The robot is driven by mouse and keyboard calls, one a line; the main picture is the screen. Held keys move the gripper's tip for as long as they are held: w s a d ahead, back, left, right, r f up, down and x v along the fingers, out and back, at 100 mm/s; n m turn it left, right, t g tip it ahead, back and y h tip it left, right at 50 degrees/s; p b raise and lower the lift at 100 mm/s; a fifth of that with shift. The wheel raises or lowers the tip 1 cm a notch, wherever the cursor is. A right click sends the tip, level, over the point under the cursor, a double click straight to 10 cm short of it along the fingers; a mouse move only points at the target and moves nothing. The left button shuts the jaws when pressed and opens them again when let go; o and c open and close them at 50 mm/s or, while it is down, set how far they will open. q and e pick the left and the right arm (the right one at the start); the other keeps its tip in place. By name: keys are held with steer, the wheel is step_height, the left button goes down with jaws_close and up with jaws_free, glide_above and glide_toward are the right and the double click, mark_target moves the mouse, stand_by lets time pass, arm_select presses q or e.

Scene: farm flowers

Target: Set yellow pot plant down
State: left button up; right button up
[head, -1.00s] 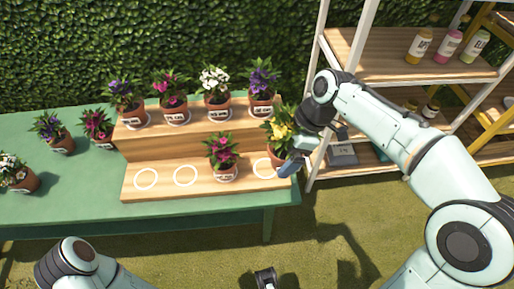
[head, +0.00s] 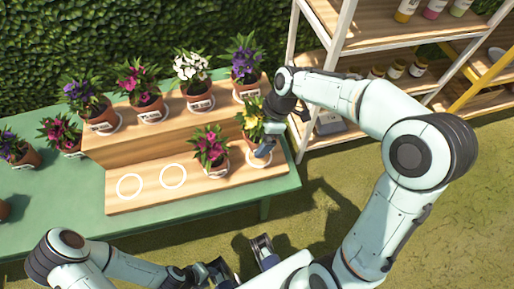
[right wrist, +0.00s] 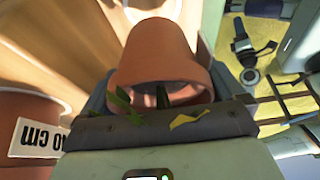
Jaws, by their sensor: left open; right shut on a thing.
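The yellow pot plant (head: 251,117) is at the right end of the lower step of the wooden stand (head: 150,204). Its terracotta pot (right wrist: 165,50) is between the fingers of my right gripper (head: 264,148), which is shut on it. The pot is over or on the rightmost white circle (head: 270,158); I cannot tell if it touches the wood. The pink-flowered plant (head: 209,148) stands just left of it. My left gripper (head: 243,262) is open and empty, in front of the table.
Several potted plants stand on the upper step, including a white one (head: 192,76) and a purple one (head: 244,62). Two white circles (head: 130,187) on the lower step are bare. A shelf rack (head: 370,35) with bottles stands right of the green table (head: 60,225).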

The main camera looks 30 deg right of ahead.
step_height(320, 180, down, 7)
steer(key=shift+f+b, duration=0.2)
steer(key=shift+b, duration=0.15)
steer(key=o, duration=1)
steer(key=shift+f, duration=0.15)
steer(key=p+v, duration=0.1)
steer(key=v, duration=1.1)
steer(key=shift+d, duration=0.1)
